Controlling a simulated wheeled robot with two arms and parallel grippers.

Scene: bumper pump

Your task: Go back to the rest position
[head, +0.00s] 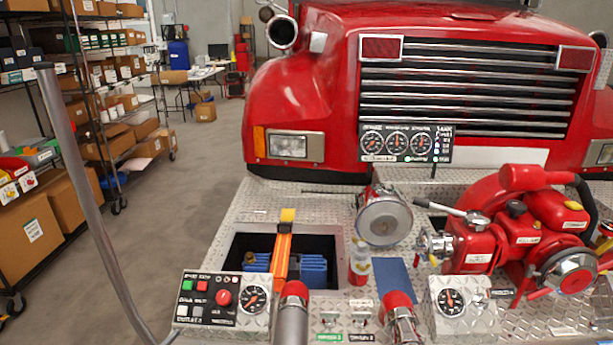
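Neither of my grippers shows in the head view, and I see no arm of mine. The red fire truck (300,100) fills the back, with its diamond-plate bumper (250,205) in front. A red pump (525,235) sits on the right of the bumper. A recessed bin (240,242) at the left of the bumper holds blue items (312,268) and an upright orange piece with a yellow top (283,245). A control panel (222,300) with buttons and a gauge stands at the front left.
Two red-capped pipe fittings (293,290) (397,301) rise at the front edge. A round chrome lamp (384,219) and a gauge panel (406,143) stand mid-bumper. A grey pole (85,180) slants at the left. Shelves with boxes (105,90) line the left; the floor (195,165) between is clear.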

